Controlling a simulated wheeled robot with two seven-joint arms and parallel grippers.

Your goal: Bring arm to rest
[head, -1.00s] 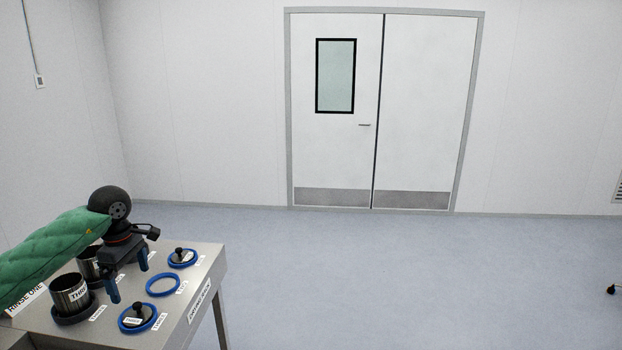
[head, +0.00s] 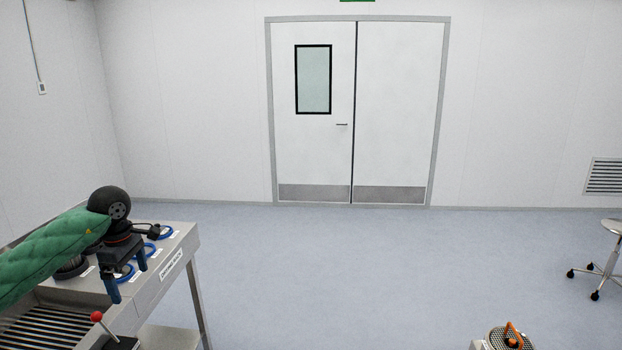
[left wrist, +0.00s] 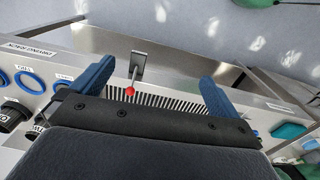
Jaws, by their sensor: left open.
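My left gripper (head: 128,276) hangs over the steel table (head: 182,270) at the lower left of the head view, on the end of my green-sleeved arm. Its two blue fingers are apart with nothing between them. In the left wrist view the open fingers (left wrist: 155,85) reach over the table, with a red-knobbed lever (left wrist: 131,91) showing between them. My right gripper is in neither view.
The table carries blue rings (head: 166,233), a dark cup (head: 72,268) partly behind my arm, and a slatted grate (head: 45,328). The red-knobbed lever stands at its front (head: 97,317). A stool (head: 600,265) and an orange-handled object (head: 512,336) are at right. The middle floor is clear.

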